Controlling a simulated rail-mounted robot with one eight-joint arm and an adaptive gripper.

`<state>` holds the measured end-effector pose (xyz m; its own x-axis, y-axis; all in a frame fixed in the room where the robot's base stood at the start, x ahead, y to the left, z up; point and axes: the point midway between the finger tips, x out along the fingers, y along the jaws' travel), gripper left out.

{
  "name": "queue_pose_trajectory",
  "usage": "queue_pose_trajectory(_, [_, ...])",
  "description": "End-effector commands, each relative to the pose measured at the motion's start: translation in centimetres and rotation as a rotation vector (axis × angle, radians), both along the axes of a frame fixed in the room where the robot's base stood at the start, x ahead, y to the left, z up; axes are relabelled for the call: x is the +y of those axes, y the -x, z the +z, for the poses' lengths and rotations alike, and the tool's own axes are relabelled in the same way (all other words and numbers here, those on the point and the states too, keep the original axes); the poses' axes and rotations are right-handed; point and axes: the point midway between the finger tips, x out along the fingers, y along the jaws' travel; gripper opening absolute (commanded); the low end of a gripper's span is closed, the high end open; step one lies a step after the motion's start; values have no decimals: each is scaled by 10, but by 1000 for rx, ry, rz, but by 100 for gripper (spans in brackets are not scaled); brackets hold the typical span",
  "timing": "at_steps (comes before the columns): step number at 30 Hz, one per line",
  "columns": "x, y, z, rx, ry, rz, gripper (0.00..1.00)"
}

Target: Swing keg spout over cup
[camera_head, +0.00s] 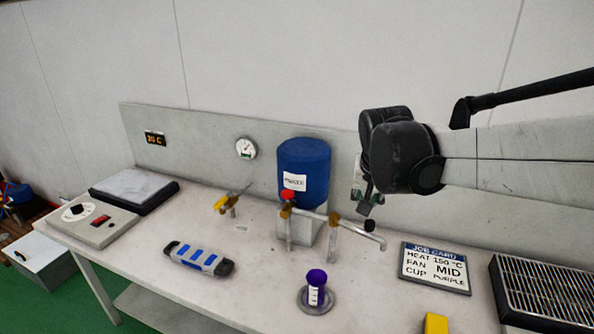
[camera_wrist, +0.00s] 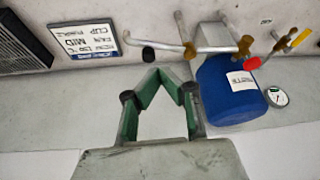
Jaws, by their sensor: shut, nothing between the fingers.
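The blue keg (camera_head: 303,165) stands at the back of the bench, with a red-handled tap (camera_head: 288,195) on its front. The keg spout (camera_head: 355,231) is a thin metal pipe running right from a brass joint; its bent end lies right of and behind the cup, not over it. The purple cup (camera_head: 316,281) stands upright on a round grey base (camera_head: 318,304). My gripper (camera_head: 365,201) is shut and empty, above and behind the spout. In the wrist view my gripper's green fingers (camera_wrist: 160,73) meet near the spout (camera_wrist: 155,43) and keg (camera_wrist: 230,95). The cup is outside the wrist view.
A job card (camera_head: 435,268) and a metal grille (camera_head: 550,293) lie at the right. A yellow block (camera_head: 435,323) is at the front. A blue-striped device (camera_head: 199,258) and a yellow-handled valve (camera_head: 228,204) are left of the cup. The back panel (camera_head: 200,135) stands close behind the keg.

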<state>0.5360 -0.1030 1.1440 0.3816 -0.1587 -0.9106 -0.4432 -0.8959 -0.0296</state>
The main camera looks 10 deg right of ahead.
Motion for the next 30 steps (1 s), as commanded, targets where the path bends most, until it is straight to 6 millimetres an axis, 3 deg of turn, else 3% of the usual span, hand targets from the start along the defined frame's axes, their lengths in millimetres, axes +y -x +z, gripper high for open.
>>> queue_pose_trajectory(9, [-46, -53, -1, 50, -14, -152, 0])
queue_pose_trajectory(15, [-69, -75, -8, 74, -19, -228, 0])
queue_pose_trajectory(30, [-81, -85, -15, 87, -22, -267, 0])
